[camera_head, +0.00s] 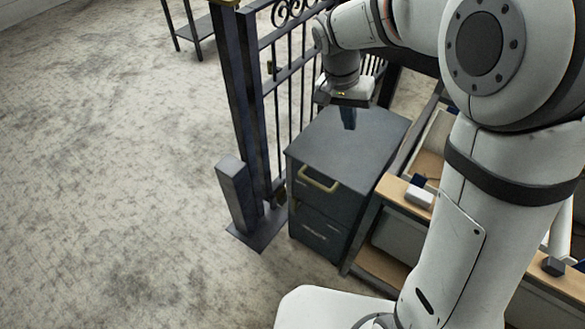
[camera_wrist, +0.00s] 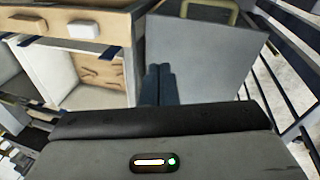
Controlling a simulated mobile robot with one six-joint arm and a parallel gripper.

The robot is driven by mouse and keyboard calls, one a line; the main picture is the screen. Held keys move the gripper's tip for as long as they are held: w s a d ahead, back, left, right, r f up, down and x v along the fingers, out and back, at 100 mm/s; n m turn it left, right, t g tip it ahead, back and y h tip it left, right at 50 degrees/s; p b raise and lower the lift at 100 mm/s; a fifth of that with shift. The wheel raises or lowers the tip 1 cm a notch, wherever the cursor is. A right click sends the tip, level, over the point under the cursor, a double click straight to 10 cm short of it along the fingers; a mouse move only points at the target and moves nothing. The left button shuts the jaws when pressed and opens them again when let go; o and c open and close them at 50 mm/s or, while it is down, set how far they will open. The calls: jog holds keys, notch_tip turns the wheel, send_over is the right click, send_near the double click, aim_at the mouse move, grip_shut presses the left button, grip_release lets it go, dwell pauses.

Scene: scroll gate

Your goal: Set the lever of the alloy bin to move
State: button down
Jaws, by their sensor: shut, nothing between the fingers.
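A dark grey box-shaped cabinet (camera_head: 345,150) with a flat top and a brass-coloured handle (camera_head: 318,180) stands beside the gate. A small label on its front is too small to read. I cannot tell whether it is the alloy bin, and I make out no lever marked move. My gripper (camera_head: 348,124) points down over the cabinet's top, its dark fingers together and empty. The wrist view shows the closed fingertips (camera_wrist: 159,70) in front of the grey top (camera_wrist: 205,55), with the handle (camera_wrist: 205,7) beyond. Whether the fingertips touch the top is unclear.
A black barred gate (camera_head: 290,90) with a thick post (camera_head: 240,100) stands left of the cabinet. A wood-edged shelf unit (camera_head: 368,225) bearing a white block (camera_head: 419,197) stands close on the right.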

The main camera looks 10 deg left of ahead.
jog(key=w+a+f+m+t+h+b, duration=0.1)
jog(key=a+f+b, duration=0.5)
jog(key=a+f, duration=0.7)
jog(key=w+a+f+m+h+b, duration=0.1)
jog(key=a+f+b, duration=0.5)
jog(key=a+f, duration=0.6)
notch_tip(320, 180, down, 9)
jog(key=shift+w+a+r+m+t+h, duration=0.1)
jog(key=shift+w+a+m+t+h, duration=0.35)
jog(key=shift+h, duration=0.75)
jog(key=shift+s+d, duration=0.1)
jog(key=shift+d, duration=0.05)
jog(key=b, duration=0.4)
send_near(294, 205)
jog(key=shift+w+d+f, duration=1.1)
jog(key=shift+w+f, duration=0.4)
jog(key=shift+f, duration=1.1)
jog(key=shift+s+y, duration=0.15)
jog(key=shift+y, duration=0.15)
